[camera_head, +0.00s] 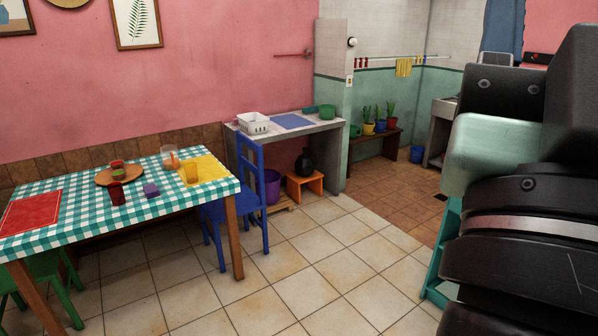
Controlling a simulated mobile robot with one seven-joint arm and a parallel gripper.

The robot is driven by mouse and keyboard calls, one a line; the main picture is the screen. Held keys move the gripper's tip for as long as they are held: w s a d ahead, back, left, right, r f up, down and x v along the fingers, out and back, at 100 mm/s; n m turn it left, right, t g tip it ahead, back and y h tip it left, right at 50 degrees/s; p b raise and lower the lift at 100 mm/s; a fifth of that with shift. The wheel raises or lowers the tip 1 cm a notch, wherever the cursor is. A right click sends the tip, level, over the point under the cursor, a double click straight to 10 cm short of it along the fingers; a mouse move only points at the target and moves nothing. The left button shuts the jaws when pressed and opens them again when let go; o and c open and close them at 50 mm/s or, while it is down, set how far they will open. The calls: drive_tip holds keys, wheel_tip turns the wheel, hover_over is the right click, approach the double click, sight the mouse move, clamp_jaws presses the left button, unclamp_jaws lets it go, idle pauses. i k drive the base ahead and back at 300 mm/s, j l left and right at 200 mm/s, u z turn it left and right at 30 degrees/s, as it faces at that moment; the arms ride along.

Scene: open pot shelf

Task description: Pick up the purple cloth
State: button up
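A small purple block-like thing (151,190) lies on the teal-and-white checked tablecloth of the dining table (75,215) at left. It looks like a folded cloth, but it is too small to be sure. A flat blue-violet mat (291,121) lies on the grey counter behind. My arm fills the right side of the view, close to the camera. My gripper's fingertips are not in view.
A blue chair (250,195) stands at the table's right end. Tiled floor (290,265) is clear in front.

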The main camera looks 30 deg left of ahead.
sight(151, 191)
drive_tip(key=j+u, duration=0.1)
drive_tip(key=u, duration=0.3)
drive_tip(key=j+u, duration=0.1)
drive_tip(key=u, duration=0.25)
drive_tip(key=i+u, duration=0.1)
drive_tip(key=u, duration=0.3)
drive_tip(key=i+j+u, duration=0.1)
drive_tip(key=u, duration=0.25)
drive_tip(key=i+j, duration=0.3)
drive_tip(key=i, duration=0.15)
drive_tip(key=i+j, duration=0.35)
drive_tip(key=i+u, duration=0.05)
drive_tip(key=i, duration=0.05)
